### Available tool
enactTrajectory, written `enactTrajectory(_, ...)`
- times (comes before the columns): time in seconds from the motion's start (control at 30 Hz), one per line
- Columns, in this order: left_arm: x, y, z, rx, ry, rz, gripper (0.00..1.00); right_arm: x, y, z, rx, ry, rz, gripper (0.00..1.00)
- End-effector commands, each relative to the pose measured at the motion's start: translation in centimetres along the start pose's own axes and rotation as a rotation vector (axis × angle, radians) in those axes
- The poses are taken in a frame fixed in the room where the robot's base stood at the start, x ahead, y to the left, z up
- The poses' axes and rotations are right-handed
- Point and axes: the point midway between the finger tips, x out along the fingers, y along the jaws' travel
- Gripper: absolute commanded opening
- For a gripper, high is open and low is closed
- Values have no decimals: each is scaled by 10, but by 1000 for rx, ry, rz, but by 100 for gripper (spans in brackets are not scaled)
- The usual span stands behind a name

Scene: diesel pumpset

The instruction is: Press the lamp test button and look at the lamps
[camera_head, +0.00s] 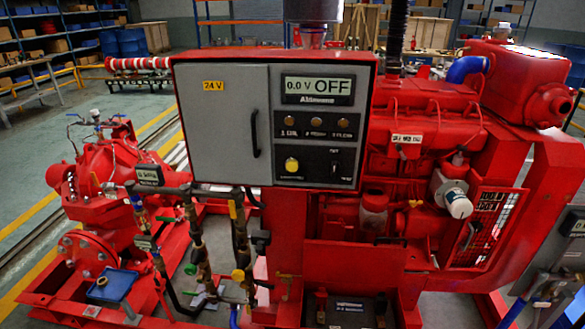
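The grey control panel (268,125) faces me on the red pumpset. A round yellow button (291,164) sits low on its right half, above a small yellow label too small to read; it may be the lamp test button. Above it is a row of three small round lamps: left (284,117), middle (316,121) and right (343,122). All three look dull orange-brown, with no visible glow. The display (318,88) reads "0.0 V OFF". A black switch (335,166) is right of the button. Neither of my grippers can be made out, and nothing touches the button.
The panel's left door (222,120) is closed, with a black handle (255,134). Pipes and valves (240,240) stand below it. A red pump (105,170) is at left, red engine parts (420,130) at right. The space before the button looks clear.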

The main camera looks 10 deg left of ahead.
Motion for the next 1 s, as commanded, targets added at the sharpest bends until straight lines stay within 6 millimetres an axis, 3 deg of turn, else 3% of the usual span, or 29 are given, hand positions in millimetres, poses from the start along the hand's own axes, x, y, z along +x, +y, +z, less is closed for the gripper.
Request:
enactTrajectory(0.03,0,0,0,0,0,0,13,0,0,0,0,0,0,40)
enactTrajectory(0.13,0,0,0,0,0,0,0,0,0,0,0,0,0,40)
enactTrajectory(1.0,0,-1,0,0,0,-1,0,0,1,0,0,0,1,40)
